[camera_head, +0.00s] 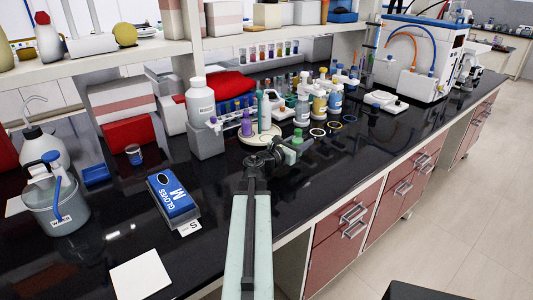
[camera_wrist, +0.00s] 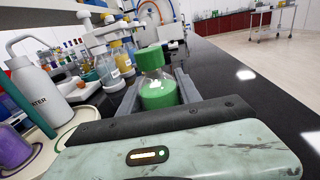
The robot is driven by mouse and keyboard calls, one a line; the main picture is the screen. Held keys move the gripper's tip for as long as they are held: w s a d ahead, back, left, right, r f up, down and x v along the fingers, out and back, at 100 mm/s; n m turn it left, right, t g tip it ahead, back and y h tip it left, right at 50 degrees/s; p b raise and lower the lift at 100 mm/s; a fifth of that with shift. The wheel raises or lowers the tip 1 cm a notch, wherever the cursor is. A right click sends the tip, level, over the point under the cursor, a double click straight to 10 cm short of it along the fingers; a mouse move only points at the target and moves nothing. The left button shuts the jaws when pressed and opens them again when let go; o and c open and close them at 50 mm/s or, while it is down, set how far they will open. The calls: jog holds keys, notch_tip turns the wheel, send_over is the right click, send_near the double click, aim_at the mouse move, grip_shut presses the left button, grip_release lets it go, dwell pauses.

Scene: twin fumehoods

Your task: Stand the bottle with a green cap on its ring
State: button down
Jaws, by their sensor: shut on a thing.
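The bottle with a green cap (camera_wrist: 152,59) is clear, with green liquid in its lower part. It sits between the two fingers of my gripper (camera_wrist: 157,98), which is shut on it. In the head view my gripper (camera_head: 283,148) reaches over the black bench, and the green cap (camera_head: 297,135) shows at its tip. My gripper hides most of the bottle there, and I cannot tell whether its base touches the bench. Flat rings lie just beyond it: a pale one (camera_head: 318,132), a yellow one (camera_head: 335,125) and a blue one (camera_head: 349,118). I cannot make out a green ring.
Several capped bottles (camera_head: 320,103) stand behind the rings. A white bottle (camera_head: 200,101) and a round pale plate (camera_head: 259,137) with a purple item (camera_head: 247,124) are left of my gripper. A glove box (camera_head: 173,197) lies nearer. The bench right of the rings is clear.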

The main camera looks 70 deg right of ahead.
jog(key=shift+w+d+r, duration=0.15)
jog(key=shift+w+d, duration=0.05)
jog(key=shift+w, duration=0.05)
jog(key=w+d, duration=0.2)
jog(key=w, duration=0.2)
jog(key=w+d, duration=0.5)
jog(key=w, duration=0.2)
jog(key=shift+w+d, duration=0.15)
jog(key=shift+w, duration=0.15)
jog(key=shift+w+d, duration=0.45)
jog(key=shift+w, duration=0.2)
jog(key=shift+w+d, duration=0.45)
jog(key=shift+w, duration=0.15)
jog(key=shift+w+d+f+b, duration=0.1)
jog(key=shift+w+f+b, duration=0.05)
jog(key=shift+f+b, duration=0.3)
jog(key=shift+w+f+b, duration=0.15)
jog(key=shift+f+b, duration=0.2)
jog(key=shift+f, duration=0.2)
jog(key=shift+r, duration=0.25)
jog(key=shift+f, duration=0.25)
jog(key=c, duration=1.1)
grip_release()
jog(key=shift+r, duration=0.1)
